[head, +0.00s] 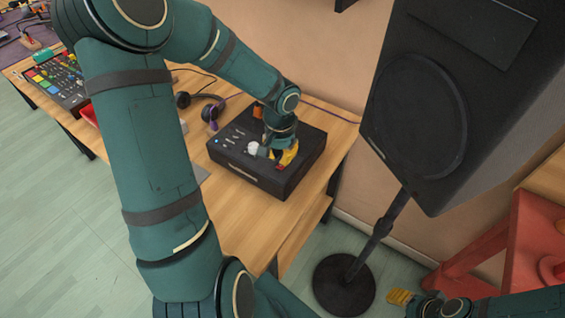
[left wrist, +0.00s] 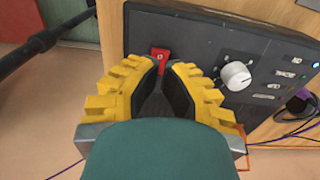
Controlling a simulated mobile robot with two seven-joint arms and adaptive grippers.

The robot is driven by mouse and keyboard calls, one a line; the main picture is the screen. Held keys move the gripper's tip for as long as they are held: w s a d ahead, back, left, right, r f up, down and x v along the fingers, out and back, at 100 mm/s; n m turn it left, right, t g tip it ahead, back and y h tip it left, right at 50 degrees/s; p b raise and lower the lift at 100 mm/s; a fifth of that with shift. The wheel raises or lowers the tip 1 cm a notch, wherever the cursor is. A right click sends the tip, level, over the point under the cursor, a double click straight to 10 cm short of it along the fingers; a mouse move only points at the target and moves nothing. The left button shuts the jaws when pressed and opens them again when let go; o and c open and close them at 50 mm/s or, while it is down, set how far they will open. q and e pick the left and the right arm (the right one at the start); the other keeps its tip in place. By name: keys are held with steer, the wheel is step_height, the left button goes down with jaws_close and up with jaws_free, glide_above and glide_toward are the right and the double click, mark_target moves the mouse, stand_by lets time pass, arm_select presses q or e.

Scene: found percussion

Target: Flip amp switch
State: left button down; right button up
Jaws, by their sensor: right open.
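The amp (head: 250,172) is a black box near the table's right end, with knobs on its top-facing panel. My left gripper (head: 287,157) is at the panel's right end and hides that part of it in the head view. In the left wrist view, the red switch (left wrist: 159,57) is on the dark panel, just beyond the fingertips. My right gripper (head: 400,297) is at the lower right, open, away from the amp.
A large black speaker (head: 450,100) on a round-based stand (head: 344,284) stands right of the table (head: 235,225). A colourful mixer (head: 57,80) is at the left. A white knob (left wrist: 236,76) is right of the switch. A red stool (head: 515,245) is at the right.

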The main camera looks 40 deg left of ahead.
mark_target(280, 166)
arm_select(q)
steer(key=shift+f+b, duration=1.6)
steer(key=shift+f, duration=0.15)
stand_by(0.8)
steer(key=shift+r+p, duration=2.8)
steer(key=shift+r, duration=0.75)
steer(key=s+d+f+t+h, duration=0.1)
steer(key=s+d+f+h, duration=0.1)
steer(key=d+f, duration=0.7)
steer(key=s+d+f+h, duration=0.1)
steer(key=s+d+f, duration=0.3)
steer(key=d+f, duration=0.5)
steer(key=d, duration=0.6)
steer(key=shift+d+f+n+t+h, duration=0.3)
steer(key=shift+d+t+h, duration=0.05)
steer(key=shift+t+h, duration=0.05)
